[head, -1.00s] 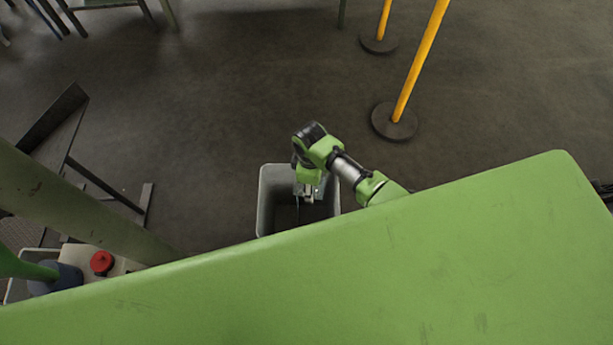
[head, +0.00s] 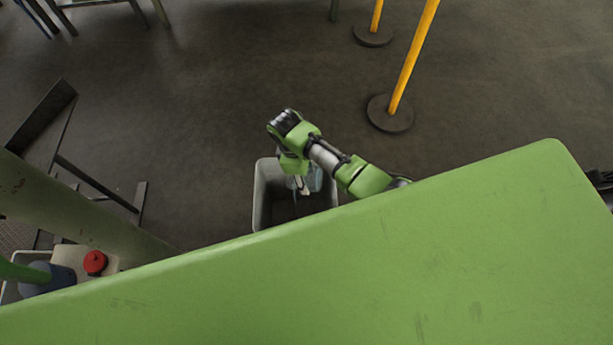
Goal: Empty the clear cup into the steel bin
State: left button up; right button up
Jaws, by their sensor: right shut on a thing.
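The steel bin (head: 262,196) stands on the floor at the centre, a grey open-topped box; its near part is hidden behind the green surface. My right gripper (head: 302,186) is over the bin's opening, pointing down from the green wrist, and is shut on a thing. The clear cup (head: 315,179) shows as a pale, see-through shape at the gripper, over the bin. It is too small and too covered to tell its tilt or what is in it. My left gripper is not in view.
A large green surface (head: 430,245) fills the front and right. Yellow posts (head: 411,62) on dark round bases stand at the back. A red-topped object (head: 95,262) sits at the lower left, near a dark metal stand (head: 95,183). The floor behind the bin is clear.

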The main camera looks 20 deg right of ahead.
dwell(0.5)
jog(key=shift+w+a+r+g+h+b, duration=0.25)
jog(key=shift+a+g+h+b, duration=0.15)
jog(key=shift+h+b, duration=0.15)
jog(key=shift+d, duration=0.1)
dwell(2.3)
jog(key=w+r+m+g+y, duration=0.1)
jog(key=w+r+m, duration=0.3)
jog(key=r, duration=0.6)
jog(key=w+r+m, duration=0.2)
jog(key=w+r, duration=0.4)
jog(key=r, duration=0.5)
jog(key=s+d+r+m+y, duration=0.1)
jog(key=s+d+r+m, duration=0.2)
jog(key=s+r, duration=0.4)
jog(key=s+d+r+m+g+y+p, duration=0.1)
jog(key=s+d+r+m, duration=0.2)
jog(key=s+r, duration=0.5)
jog(key=s, duration=0.3)
jog(key=shift+s+d, duration=0.15)
jog(key=shift+s, duration=0.15)
jog(key=shift+r, duration=0.1)
